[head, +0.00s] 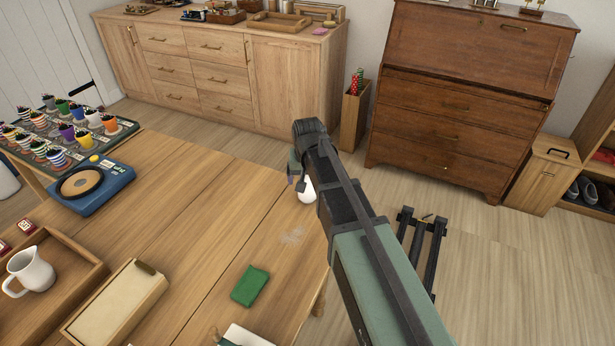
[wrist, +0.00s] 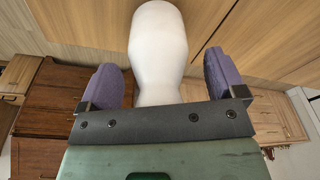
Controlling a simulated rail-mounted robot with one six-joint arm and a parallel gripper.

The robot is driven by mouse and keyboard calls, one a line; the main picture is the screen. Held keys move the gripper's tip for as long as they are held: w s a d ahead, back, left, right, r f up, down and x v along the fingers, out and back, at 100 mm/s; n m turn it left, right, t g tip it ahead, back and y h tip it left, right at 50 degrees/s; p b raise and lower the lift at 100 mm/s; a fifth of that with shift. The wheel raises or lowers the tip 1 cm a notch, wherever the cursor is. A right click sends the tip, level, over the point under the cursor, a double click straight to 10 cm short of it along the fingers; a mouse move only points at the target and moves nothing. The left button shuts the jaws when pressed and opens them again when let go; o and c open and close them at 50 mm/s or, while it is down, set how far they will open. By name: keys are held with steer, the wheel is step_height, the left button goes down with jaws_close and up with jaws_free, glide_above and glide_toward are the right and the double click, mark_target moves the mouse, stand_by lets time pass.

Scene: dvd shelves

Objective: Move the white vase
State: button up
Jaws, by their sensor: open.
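The white vase (wrist: 158,45) stands between the two purple finger pads of my gripper (wrist: 164,88) in the wrist view. A gap shows between the vase and each finger, so my gripper is open around it. In the head view only a small part of the vase (head: 307,192) shows beside my gripper (head: 297,172), near the right edge of the wooden table (head: 225,195). My arm hides the rest of the vase.
A green item (head: 250,286) lies on the table, with a shallow cream box (head: 115,305) to its left. A white pitcher (head: 30,271) stands in a wooden tray (head: 75,253). A blue device (head: 92,188) sits farther back. The table between these is mostly clear.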

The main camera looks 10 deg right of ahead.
steer(key=r+p, duration=0.3)
steer(key=s+r+p, duration=0.1)
steer(key=r+p, duration=0.7)
steer(key=shift+s+a, duration=0.15)
steer(key=shift+s, duration=0.15)
steer(key=shift+f, duration=0.15)
steer(key=s+d+n+g, duration=0.1)
steer(key=s+n, duration=0.1)
steer(key=s, duration=1.6)
steer(key=shift+d+g, duration=0.15)
steer(key=shift+g, duration=0.25)
steer(key=shift+f, duration=0.1)
